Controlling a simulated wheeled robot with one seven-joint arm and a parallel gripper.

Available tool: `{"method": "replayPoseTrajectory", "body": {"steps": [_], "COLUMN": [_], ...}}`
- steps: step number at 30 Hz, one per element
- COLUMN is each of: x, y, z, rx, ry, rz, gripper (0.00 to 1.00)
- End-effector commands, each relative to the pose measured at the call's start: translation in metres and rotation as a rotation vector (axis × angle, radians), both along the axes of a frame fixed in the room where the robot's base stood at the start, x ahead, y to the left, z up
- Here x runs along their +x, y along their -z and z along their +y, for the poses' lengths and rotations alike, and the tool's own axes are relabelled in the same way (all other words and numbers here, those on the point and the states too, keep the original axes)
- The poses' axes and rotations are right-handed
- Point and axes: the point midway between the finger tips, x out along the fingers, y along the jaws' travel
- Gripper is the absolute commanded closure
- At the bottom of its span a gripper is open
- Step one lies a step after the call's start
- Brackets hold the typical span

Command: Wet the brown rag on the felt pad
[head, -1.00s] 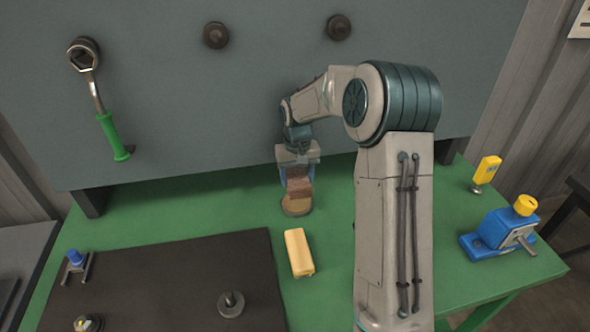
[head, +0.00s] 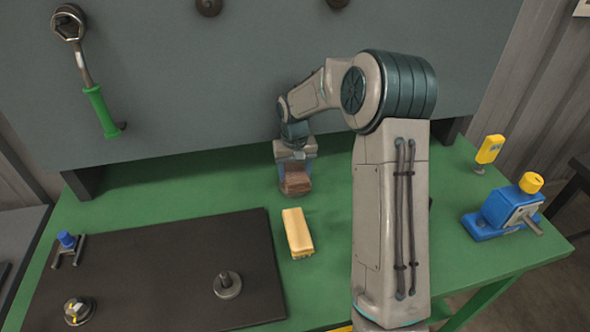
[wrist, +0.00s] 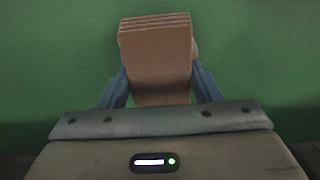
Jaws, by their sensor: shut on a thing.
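The brown rag (wrist: 157,60) is a folded, layered cloth held between the blue fingers of my gripper (wrist: 158,85) in the wrist view. In the head view the rag (head: 297,183) is low over the green bench, at the place of the round tan felt pad. The rag hides nearly all of the pad; a thin tan edge (wrist: 195,50) shows beside the rag in the wrist view. I cannot tell for sure whether the rag touches the pad. My gripper (head: 296,174) points down and is shut on the rag.
A yellow block (head: 298,233) lies just in front of the rag. A dark mat (head: 150,275) with small parts, including a spindle piece (head: 227,285), is at front left. A blue device (head: 503,211) and a yellow tool (head: 489,150) stand at right. A grey board rises behind.

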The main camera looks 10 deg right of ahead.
Motion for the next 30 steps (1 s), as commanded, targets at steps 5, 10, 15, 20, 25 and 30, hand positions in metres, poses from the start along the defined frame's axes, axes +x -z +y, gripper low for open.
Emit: {"method": "replayPoseTrajectory", "body": {"steps": [5, 10, 15, 20, 25, 30], "x": [0.0, 0.0, 0.0, 0.0, 0.0, 0.0], "y": [-0.0006, -0.0006, -0.0006, 0.0005, 0.0027, 0.0048], "z": [0.0, 0.0, 0.0, 0.0, 0.0, 0.0], "rx": [0.0, 0.0, 0.0, 0.0, 0.0, 0.0], "ry": [0.0, 0.0, 0.0, 0.0, 0.0, 0.0], "rz": [0.0, 0.0, 0.0, 0.0, 0.0, 0.0], "gripper": [0.6, 0.6, 0.6, 0.6, 0.6, 0.6]}}
